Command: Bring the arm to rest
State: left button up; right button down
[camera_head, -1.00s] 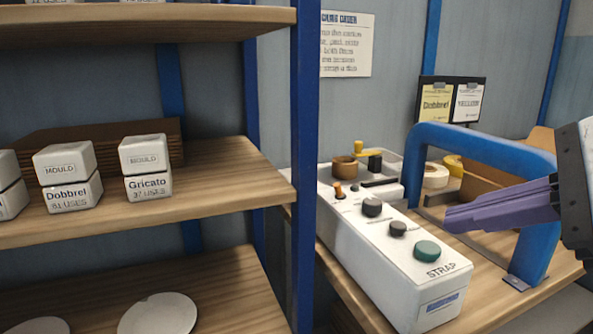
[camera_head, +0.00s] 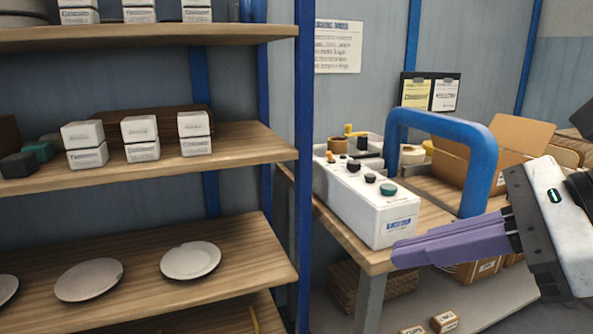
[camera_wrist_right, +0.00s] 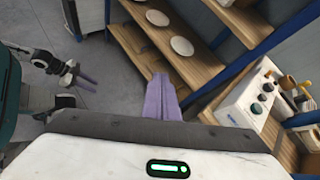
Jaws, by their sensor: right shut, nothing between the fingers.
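My right gripper (camera_head: 398,254) comes in from the right in the head view. Its purple fingers lie together, with nothing between them. They point left, in front of the bench's front edge and below the white strap machine. In the right wrist view the same closed fingers (camera_wrist_right: 159,80) reach out over the floor and toward the shelves. My left gripper (camera_wrist_right: 76,76) shows small at the left of the right wrist view, its two purple fingers apart and empty. It is not in the head view.
A white control box (camera_head: 375,213) and a blue arch (camera_head: 480,150) stand on the bench. A cardboard box (camera_head: 510,140) is behind. Shelves at left hold white mould blocks (camera_head: 140,150) and white plates (camera_head: 190,260). A blue post (camera_head: 304,120) separates shelves and bench. Grey floor is open.

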jog(key=s+a+r+m+g+y+p, duration=0.2)
jog(key=a+m+y, duration=0.65)
jog(key=y, duration=0.25)
jog(key=w+d+f+m+t+h, duration=0.45)
jog(key=f+m+t, duration=0.25)
jog(key=m, duration=0.6)
jog(key=w+d+f+m+t+h, duration=0.45)
jog(key=f+m+t, duration=0.35)
jog(key=m, duration=0.5)
jog(key=s+d+f+m+g+h+p, duration=0.15)
jog(key=f+m+h, duration=0.25)
jog(key=f, duration=0.5)
jog(key=s+d+f+m+g+h, duration=0.1)
jog(key=s+f+m+g+h, duration=0.15)
jog(key=f+m, duration=0.45)
pick_arm(q)
jog(key=r, duration=0.3)
jog(key=shift+a, duration=0.25)
pick_arm(e)
jog(key=s+f+m+g+h, duration=0.2)
jog(key=s+f+g, duration=0.4)
jog(key=s+f, duration=0.9)
notch_tip(320, 180, down, 4)
jog(key=shift+a+f+m, duration=0.1)
jog(key=shift+a+m, duration=0.25)
jog(key=shift+m, duration=0.2)
